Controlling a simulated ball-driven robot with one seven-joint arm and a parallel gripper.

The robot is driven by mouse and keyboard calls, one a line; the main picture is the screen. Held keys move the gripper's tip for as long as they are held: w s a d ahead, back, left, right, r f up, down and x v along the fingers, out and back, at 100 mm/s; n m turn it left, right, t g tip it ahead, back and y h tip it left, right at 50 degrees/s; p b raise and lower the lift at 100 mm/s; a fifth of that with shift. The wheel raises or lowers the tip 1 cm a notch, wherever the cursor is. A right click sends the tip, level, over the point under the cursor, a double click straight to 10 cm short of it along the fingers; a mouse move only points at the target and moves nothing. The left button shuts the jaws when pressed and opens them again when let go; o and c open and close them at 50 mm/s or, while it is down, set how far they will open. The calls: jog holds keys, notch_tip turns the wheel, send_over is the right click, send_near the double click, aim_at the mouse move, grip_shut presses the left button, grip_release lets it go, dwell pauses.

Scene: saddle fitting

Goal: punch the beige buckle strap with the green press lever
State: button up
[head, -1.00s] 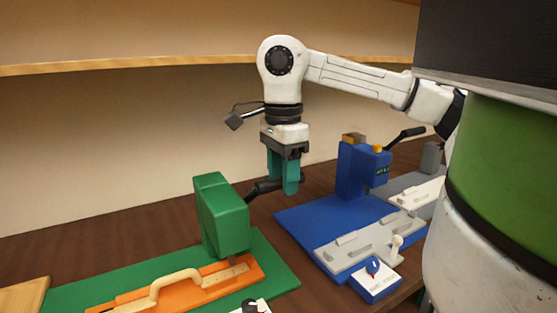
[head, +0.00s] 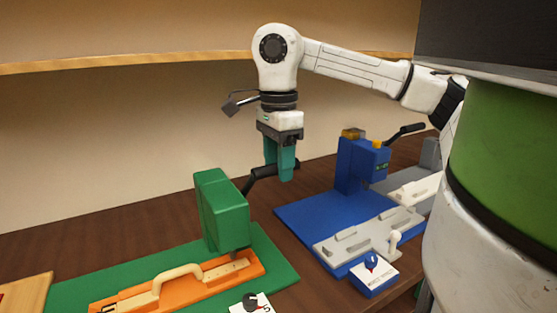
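The green press (head: 222,212) stands on a green base plate at the left. Its black lever (head: 258,174) slopes up to the right from the press. My gripper (head: 281,173), with green fingers, points down and is shut around the lever's handle; the far finger is partly hidden. The beige buckle strap (head: 165,279) lies in an orange holder (head: 135,301), with a raised arch in its middle. The strap's right end lies under the press head. The punch tip and the strap's surface there are too small to judge.
A blue press (head: 356,165) with its own black lever stands at the right, with a grey fixture (head: 345,244) before it. A blue-knobbed dial box (head: 374,274) and a black-knobbed dial (head: 252,302) sit in front. A wooden board (head: 22,293) is at the lower left.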

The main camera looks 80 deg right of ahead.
jog(key=shift+o, duration=0.3)
jog(key=shift+w+d+f, duration=0.1)
jog(key=shift+d+f, duration=0.05)
jog(key=shift+f, duration=0.1)
jog(key=shift+r, duration=0.2)
notch_tip(320, 180, up, 6)
jog(key=p, duration=0.4)
dwell(0.6)
